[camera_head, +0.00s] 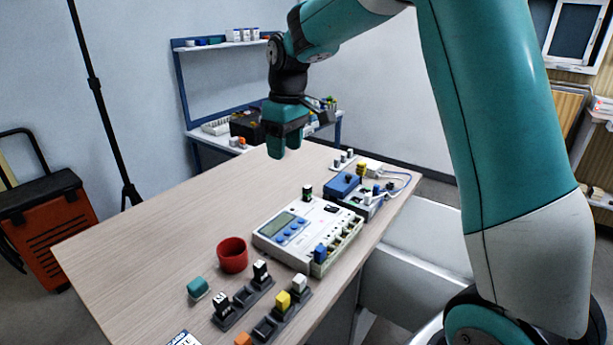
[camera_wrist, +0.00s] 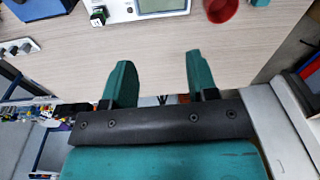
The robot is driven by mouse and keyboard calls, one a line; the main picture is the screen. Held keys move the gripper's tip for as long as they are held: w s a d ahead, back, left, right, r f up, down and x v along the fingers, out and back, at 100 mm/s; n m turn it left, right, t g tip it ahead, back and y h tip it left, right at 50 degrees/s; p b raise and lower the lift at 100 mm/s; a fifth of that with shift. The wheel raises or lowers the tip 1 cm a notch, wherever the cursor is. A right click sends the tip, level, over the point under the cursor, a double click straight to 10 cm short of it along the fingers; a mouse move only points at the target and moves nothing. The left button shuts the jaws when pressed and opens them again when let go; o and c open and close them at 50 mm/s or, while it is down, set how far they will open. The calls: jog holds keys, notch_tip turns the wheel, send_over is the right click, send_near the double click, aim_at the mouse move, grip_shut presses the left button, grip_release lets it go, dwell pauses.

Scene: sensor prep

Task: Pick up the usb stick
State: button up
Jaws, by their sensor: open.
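A small upright black, white and green piece (camera_head: 307,192), which looks like a usb stick, stands at the far edge of the white meter box (camera_head: 270,229). I cannot be sure that it is the usb stick, as other small upright pieces stand in the holders. It also shows at the top left of the wrist view (camera_wrist: 98,16). My gripper (camera_head: 282,146) hangs above the far part of the table, pointing down. In the wrist view my gripper (camera_wrist: 158,60) has its teal fingers wide apart, with only bare table between them. The piece is apart from the fingers.
On the wooden table (camera_head: 150,225) stand a red cup (camera_head: 232,255), a teal block (camera_head: 198,288) and dark slotted holders (camera_head: 243,299) with small pieces. A blue-topped device (camera_head: 343,184) with cables lies at the right edge. The table's left part is clear.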

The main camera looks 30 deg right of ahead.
jog(key=m+p, duration=0.1)
jog(key=p, duration=0.1)
send_over(307, 186)
jog(key=shift+h, duration=0.3)
notch_tip(307, 186, down, 12)
jog(key=shift+s+r+p, duration=0.1)
jog(key=shift+p, duration=0.55)
jog(key=shift+f+p, duration=0.75)
jog(key=shift+f, duration=2.15)
grip_shut()
